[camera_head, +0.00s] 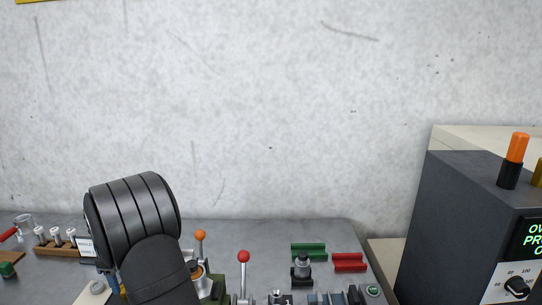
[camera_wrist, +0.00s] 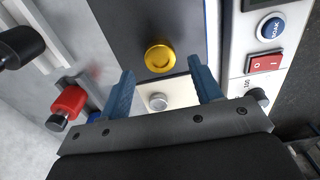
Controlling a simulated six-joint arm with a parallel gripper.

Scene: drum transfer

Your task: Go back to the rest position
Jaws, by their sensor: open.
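My gripper (camera_wrist: 162,66) shows in the wrist view as two blue fingers spread apart, with nothing held between them. A round yellow knob (camera_wrist: 160,58) on a dark panel appears between the fingertips; I cannot tell how far beyond them it is. A small silver knob (camera_wrist: 158,101) on a pale plate shows nearer the gripper's base, between the fingers. In the head view my dark arm stands over the left part of the bench, and my gripper is mostly hidden behind it.
The grey bench (camera_head: 270,233) holds a red-knobbed lever (camera_head: 243,257), an orange-knobbed lever (camera_head: 200,237), a green block (camera_head: 309,252), a red block (camera_head: 349,262) and a rack of vials (camera_head: 58,246). A dark control box (camera_head: 450,220) stands right. In the wrist view, a red knob (camera_wrist: 68,104) is left.

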